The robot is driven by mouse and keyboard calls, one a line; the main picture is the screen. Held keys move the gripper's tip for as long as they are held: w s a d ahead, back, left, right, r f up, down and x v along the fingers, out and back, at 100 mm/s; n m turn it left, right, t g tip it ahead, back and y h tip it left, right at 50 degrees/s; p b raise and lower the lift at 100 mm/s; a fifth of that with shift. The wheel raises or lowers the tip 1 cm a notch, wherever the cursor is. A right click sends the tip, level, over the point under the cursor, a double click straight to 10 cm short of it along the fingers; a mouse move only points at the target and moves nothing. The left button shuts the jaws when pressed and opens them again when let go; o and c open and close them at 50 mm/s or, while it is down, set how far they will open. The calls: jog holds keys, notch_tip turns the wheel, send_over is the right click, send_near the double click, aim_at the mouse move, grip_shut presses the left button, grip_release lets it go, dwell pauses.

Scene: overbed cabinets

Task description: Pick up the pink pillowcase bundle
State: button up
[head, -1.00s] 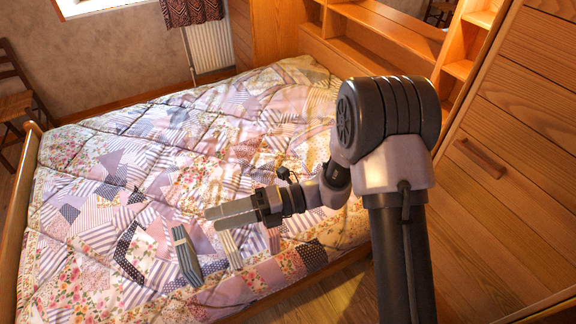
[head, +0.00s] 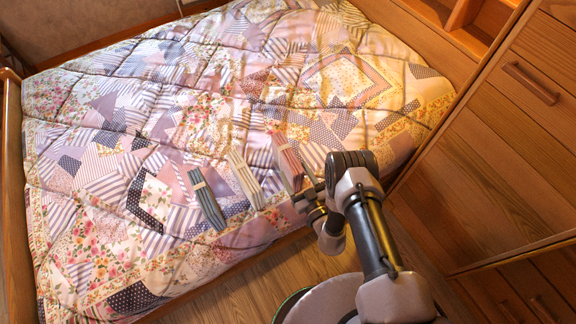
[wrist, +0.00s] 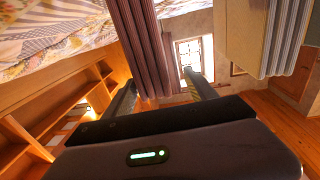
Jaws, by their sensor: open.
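The pink pillowcase bundle (head: 287,165) is a folded, upright-looking slab with a pale band, on the near edge of the quilted bed. My gripper (head: 308,192) is just beyond its near end, on the right side. In the wrist view my gripper (wrist: 160,92) is open, and the dull pink bundle (wrist: 143,45) reaches down from the top between the two fingers in the picture. I cannot tell whether its end is truly between the fingertips. No contact is clear.
A cream striped bundle (head: 244,179) stands left of the pink one, with a gap. It also shows at right in the wrist view (wrist: 250,38). A blue-grey bundle (head: 205,197) is further left. Wooden cabinets (head: 500,150) stand at right. The bed behind is clear.

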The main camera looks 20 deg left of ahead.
aim_at(290, 160)
jog(key=b+x, duration=0.2)
jog(key=x, duration=0.3)
jog(key=shift+w+d+f+b, duration=0.1)
jog(key=shift+w+f+b, duration=0.15)
jog(key=shift+w+b, duration=0.15)
jog(key=shift+w+r, duration=0.15)
jog(key=shift+w, duration=0.05)
grip_shut()
